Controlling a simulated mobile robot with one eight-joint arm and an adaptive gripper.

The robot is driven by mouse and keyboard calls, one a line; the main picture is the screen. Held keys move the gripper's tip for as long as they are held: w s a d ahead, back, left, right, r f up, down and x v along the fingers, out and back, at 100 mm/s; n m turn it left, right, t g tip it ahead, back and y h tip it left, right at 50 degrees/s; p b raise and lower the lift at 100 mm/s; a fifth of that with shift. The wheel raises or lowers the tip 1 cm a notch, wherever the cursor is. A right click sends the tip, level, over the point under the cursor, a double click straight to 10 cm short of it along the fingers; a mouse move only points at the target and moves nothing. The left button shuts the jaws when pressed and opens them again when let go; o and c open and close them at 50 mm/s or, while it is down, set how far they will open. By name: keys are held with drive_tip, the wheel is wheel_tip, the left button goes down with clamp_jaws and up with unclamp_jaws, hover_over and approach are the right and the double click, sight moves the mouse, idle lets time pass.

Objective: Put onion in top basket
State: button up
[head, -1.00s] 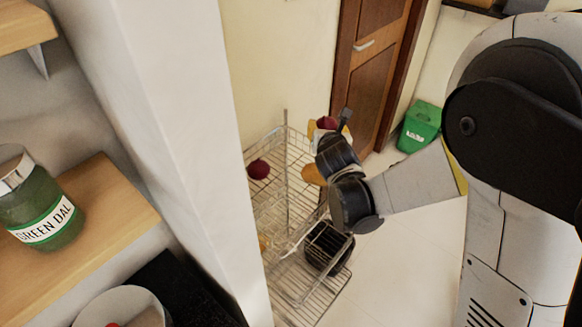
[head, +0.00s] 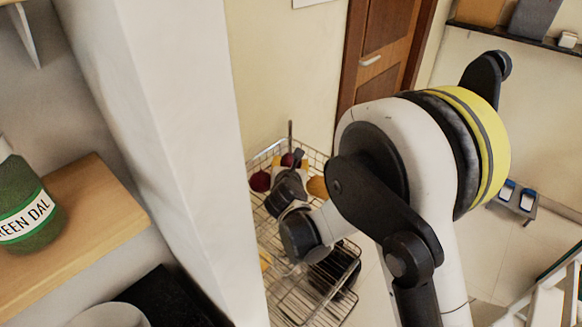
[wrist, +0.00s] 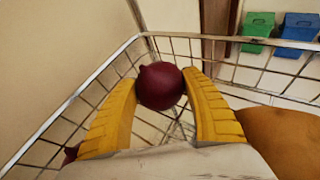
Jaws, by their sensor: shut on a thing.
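A dark red onion (wrist: 161,86) sits between the two yellow fingers of my gripper (wrist: 162,95), which is shut on it. In the wrist view they are over the inside of the wire top basket (wrist: 72,100), near its back corner. The head view also shows the held onion (head: 287,159) and my gripper (head: 291,161) at the top of the rack; my wrist partly hides them. Whether the onion touches the basket floor, I cannot tell.
Another dark red onion (head: 260,181) lies left in the top basket. An orange-brown item (head: 317,187) is at the right and looms close in the wrist view (wrist: 282,137). A black item (head: 333,270) rests on a lower tier. A white pillar (head: 165,150) stands left of the rack.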

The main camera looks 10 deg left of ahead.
drive_tip(key=shift+r, duration=0.1)
drive_tip(key=o, duration=0.8)
drive_tip(key=shift+f, duration=0.25)
drive_tip(key=shift+o, duration=0.5)
drive_tip(key=shift+r, duration=0.1)
